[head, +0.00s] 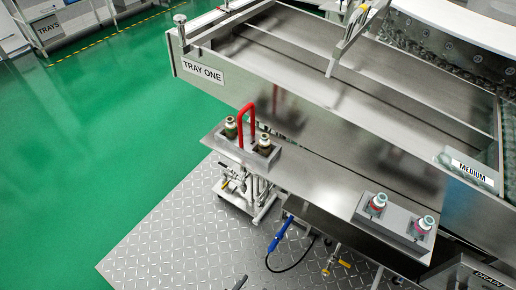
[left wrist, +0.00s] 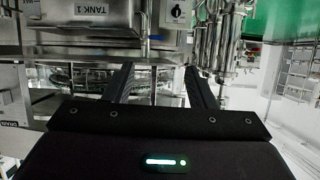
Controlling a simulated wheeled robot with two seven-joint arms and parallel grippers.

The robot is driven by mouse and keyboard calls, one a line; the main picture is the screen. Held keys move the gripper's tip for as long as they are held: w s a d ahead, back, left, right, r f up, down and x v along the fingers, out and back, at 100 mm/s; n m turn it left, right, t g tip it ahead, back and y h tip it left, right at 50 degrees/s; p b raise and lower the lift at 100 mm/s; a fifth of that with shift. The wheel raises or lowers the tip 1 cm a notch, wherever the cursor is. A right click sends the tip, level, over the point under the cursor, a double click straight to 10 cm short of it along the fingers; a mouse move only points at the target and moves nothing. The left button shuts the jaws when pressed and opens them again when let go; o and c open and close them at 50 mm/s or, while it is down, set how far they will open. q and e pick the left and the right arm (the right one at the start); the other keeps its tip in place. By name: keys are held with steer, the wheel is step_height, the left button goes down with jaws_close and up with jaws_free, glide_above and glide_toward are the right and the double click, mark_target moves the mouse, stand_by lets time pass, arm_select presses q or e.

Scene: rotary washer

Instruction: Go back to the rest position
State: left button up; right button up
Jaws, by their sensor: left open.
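My left gripper (left wrist: 158,80) shows in the left wrist view with its two dark fingers spread apart. Nothing is between the fingers. Beyond them stand steel machinery and a tank labelled TANK 1 (left wrist: 95,32), which appears upside down or tilted in this view. Neither of my grippers shows in the head view. My right gripper is in neither view.
The steel washer tray (head: 203,72) labelled TRAY ONE fills the upper right. Its front shelf (head: 310,178) bears a grey vial holder with a red handle (head: 246,125) and a second holder (head: 394,222) with two vials. Green floor (head: 90,150) at left is clear.

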arm_select(q)
steer(key=s+a+f+n+g+y, duration=0.1)
steer(key=s+a+f+g+y, duration=0.2)
steer(key=a+f, duration=0.4)
steer(key=s+a+f+n+g+y, duration=0.1)
steer(key=s+a+f+g+y, duration=0.25)
steer(key=f, duration=0.55)
steer(key=s+a+f+n+g, duration=0.2)
steer(key=s+a+f+g, duration=0.2)
steer(key=s+a, duration=0.6)
step_height(320, 180, down, 2)
steer(key=shift+s+a+f+n+y, duration=0.3)
steer(key=shift+s+y, duration=0.15)
steer(key=shift+s, duration=0.25)
steer(key=shift+d, duration=0.1)
steer(key=shift+c, duration=0.4)
